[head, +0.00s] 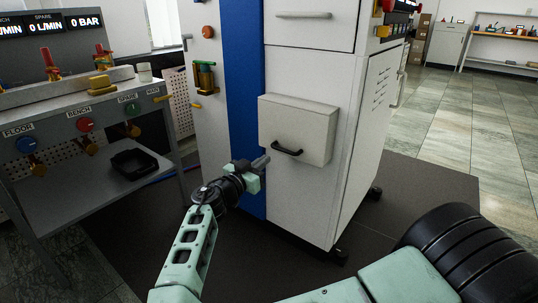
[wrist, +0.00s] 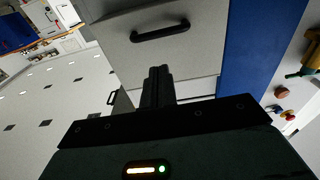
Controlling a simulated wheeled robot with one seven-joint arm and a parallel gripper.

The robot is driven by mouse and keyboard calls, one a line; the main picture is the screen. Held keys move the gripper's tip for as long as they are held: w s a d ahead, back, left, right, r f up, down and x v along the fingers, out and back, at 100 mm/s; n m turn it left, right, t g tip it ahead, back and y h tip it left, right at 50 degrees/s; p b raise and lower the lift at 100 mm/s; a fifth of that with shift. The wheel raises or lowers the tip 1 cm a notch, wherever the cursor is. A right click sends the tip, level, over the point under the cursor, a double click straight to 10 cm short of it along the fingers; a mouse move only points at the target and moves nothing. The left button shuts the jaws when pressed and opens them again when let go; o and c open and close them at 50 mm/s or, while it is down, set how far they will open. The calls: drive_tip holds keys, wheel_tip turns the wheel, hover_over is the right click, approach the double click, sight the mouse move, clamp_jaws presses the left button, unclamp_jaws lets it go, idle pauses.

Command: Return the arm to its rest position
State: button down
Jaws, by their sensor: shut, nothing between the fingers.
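My gripper (head: 260,163) is in front of the white cabinet (head: 310,205), just left of a protruding box-like drawer (head: 300,120) with a dark handle (head: 286,149). In the wrist view my gripper (wrist: 158,72) has its dark fingers together, with nothing seen between them. The dark handle (wrist: 160,33) shows beyond the fingertips there, apart from them. My mint-green arm reaches up from the bottom of the head view, bent at the elbow.
A grey bench (head: 90,195) with coloured valve knobs and a black tray (head: 134,163) stands at the left. A blue vertical panel (head: 244,80) runs beside the cabinet. A dark mat (head: 420,195) covers the floor; open tiled floor (head: 470,120) lies to the right.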

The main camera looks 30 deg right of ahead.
drive_tip(key=f+v, duration=0.1)
drive_tip(key=v, duration=0.4)
drive_tip(key=s+d+f+n+g+y, duration=0.2)
drive_tip(key=s+d+f+g+y, duration=0.35)
drive_tip(key=s+f+g, duration=0.4)
drive_tip(key=s+a+r+n+g+y, duration=0.1)
drive_tip(key=s+a+n+y, duration=0.7)
drive_tip(key=s+a, duration=0.65)
drive_tip(key=s+a+r+n+t+y, duration=0.1)
drive_tip(key=s+a+r+n+y, duration=0.1)
drive_tip(key=s+a+r+n, duration=0.3)
drive_tip(key=s+a+r+n+t+y, duration=0.1)
drive_tip(key=r+n+t, duration=0.15)
drive_tip(key=r, duration=0.45)
drive_tip(key=s+a+r+n+t+y, duration=0.1)
drive_tip(key=s+a+r+n+y, duration=0.2)
drive_tip(key=r, duration=0.4)
wheel_tip(320, 180, up, 32)
drive_tip(key=n+p, duration=0.1)
drive_tip(key=p, duration=3.1)
drive_tip(key=shift+f+h, duration=0.15)
drive_tip(key=shift+h, duration=0.3)
drive_tip(key=shift+a, duration=0.1)
